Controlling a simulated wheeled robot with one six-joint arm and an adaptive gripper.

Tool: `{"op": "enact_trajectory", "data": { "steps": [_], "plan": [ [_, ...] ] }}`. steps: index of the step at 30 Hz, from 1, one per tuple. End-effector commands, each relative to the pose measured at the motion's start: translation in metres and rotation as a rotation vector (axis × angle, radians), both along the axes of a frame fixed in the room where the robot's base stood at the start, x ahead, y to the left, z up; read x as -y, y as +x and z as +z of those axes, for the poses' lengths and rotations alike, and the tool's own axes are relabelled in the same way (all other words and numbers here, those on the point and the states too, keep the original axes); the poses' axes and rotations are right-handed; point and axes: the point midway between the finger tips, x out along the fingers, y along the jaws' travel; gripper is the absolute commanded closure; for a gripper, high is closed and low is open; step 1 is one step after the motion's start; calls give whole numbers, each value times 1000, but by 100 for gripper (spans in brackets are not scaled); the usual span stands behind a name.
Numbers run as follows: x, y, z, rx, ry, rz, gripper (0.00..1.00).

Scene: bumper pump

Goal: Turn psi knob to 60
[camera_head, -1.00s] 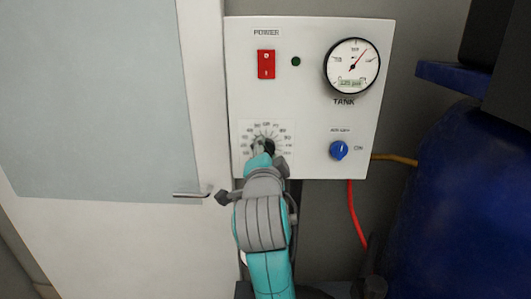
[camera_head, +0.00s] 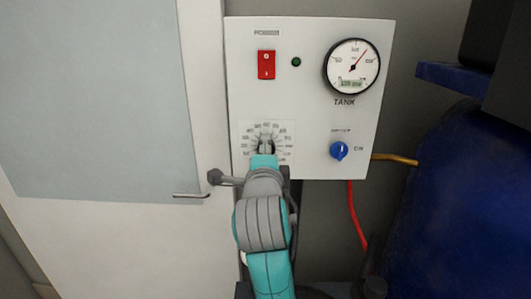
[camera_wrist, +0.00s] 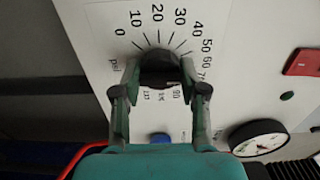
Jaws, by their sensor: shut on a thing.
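The psi knob (camera_wrist: 160,68) is a dark round knob on the white control panel, inside a printed dial scale (camera_wrist: 158,20) numbered from 0 upward. My gripper (camera_wrist: 158,80) is shut on the knob, with one finger on each side of it in the wrist view. In the head view my gripper (camera_head: 264,150) covers the lower middle of the dial. The fingers hide most of the knob, and I cannot tell which number its pointer faces.
The white panel (camera_head: 310,110) also carries a red power switch (camera_head: 266,65), a small green light (camera_head: 296,62), a tank gauge (camera_head: 352,66) and a blue knob (camera_head: 339,151). A door (camera_head: 100,110) with a handle is at left. A blue tank (camera_head: 450,210) stands at right.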

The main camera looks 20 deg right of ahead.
Motion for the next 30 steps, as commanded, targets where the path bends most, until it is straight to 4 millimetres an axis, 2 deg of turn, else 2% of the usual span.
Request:
{"op": "enact_trajectory", "data": {
  "steps": [10,11,12,14,25,30],
  "plan": [
    [0,0,-1,-3,2,0,92],
    [0,0,-1,-3,2,0,55],
    [0,0,-1,-2,2,-1,45],
    [0,0,-1,-2,2,0,32],
    [-2,-3,-1,-1,1,0,32],
    [-10,-22,-1,-1,1,3,32]
  ]
}}
